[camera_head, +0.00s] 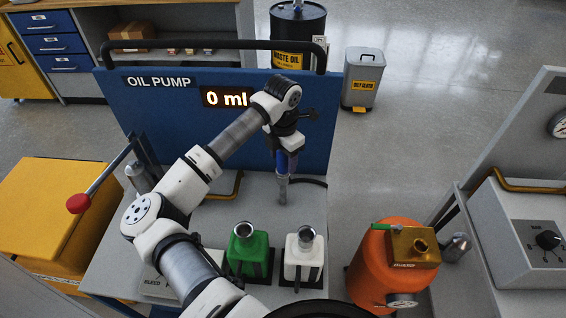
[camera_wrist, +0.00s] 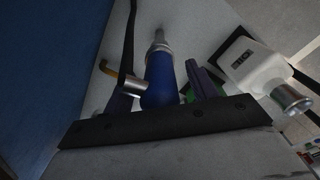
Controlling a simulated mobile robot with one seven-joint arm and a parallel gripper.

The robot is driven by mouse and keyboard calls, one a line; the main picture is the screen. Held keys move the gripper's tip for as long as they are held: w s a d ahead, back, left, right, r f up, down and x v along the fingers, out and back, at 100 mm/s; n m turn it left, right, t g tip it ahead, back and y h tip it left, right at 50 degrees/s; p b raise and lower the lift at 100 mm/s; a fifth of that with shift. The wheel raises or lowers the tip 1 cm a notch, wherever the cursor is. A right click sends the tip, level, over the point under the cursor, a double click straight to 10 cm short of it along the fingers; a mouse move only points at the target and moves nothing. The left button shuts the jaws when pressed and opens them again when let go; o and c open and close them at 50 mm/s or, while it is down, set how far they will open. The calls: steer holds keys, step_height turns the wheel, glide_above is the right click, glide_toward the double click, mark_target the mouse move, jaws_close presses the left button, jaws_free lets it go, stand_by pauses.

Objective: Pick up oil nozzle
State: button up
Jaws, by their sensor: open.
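The oil nozzle (camera_head: 283,188) has a blue body and a grey metal spout. In the head view it points down in front of the blue OIL PUMP panel (camera_head: 230,120). My gripper (camera_head: 287,150) is at its upper part. In the wrist view the blue nozzle body (camera_wrist: 160,80) lies between the two dark fingers of my open gripper (camera_wrist: 160,88), with the spout pointing away. Whether the fingers touch it cannot be told. The arm hides part of the nozzle in the head view.
A green container (camera_head: 250,254) and a white container (camera_head: 303,258) with metal funnel necks stand at the bench front. A red-knobbed lever (camera_head: 79,203) is at left. An orange tank (camera_head: 380,265) stands at right. The panel stands close behind the nozzle.

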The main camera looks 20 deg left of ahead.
jaws_close()
steer(key=shift+r, duration=0.1)
